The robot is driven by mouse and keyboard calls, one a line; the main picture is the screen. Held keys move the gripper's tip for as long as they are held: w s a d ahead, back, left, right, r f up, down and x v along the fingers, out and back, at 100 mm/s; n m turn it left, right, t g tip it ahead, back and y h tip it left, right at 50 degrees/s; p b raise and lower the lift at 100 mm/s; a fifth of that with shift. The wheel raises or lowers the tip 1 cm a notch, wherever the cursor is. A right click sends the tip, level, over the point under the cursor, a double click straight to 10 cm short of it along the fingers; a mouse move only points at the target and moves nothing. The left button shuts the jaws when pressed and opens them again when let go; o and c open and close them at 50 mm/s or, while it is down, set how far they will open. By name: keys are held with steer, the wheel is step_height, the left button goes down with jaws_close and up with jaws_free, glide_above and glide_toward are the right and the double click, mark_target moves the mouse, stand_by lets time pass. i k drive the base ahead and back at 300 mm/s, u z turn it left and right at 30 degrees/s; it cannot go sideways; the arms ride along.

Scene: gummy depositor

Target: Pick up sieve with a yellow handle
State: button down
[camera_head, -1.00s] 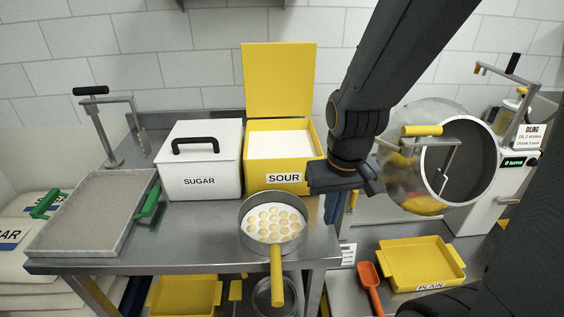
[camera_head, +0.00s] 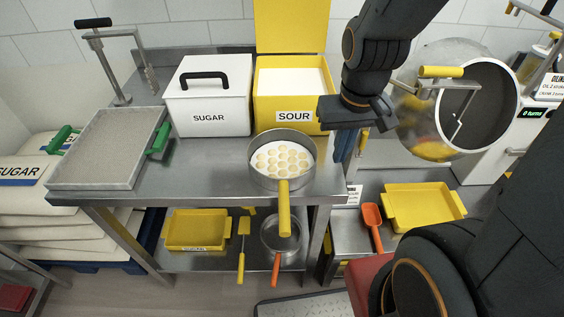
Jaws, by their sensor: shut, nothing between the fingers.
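The sieve with a yellow handle (camera_head: 283,205) sits on the steel table near its front right edge. It is a round metal pan holding several pale round pieces, and its handle points towards me past the table edge. My gripper (camera_head: 352,115) is up and to the right of the sieve, in front of the right side of the sour box. It is shut and empty, apart from the sieve.
A white sugar box (camera_head: 207,110) and an open yellow sour box (camera_head: 292,116) stand behind the sieve. A sugar-filled tray (camera_head: 110,150) is at left. Below are an orange-handled pan (camera_head: 277,262) and yellow tray (camera_head: 197,230). A drum (camera_head: 425,115) stands at right.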

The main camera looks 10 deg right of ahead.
mark_target(281, 160)
steer(key=u, duration=0.05)
steer(key=k, duration=1.35)
steer(key=z, duration=0.75)
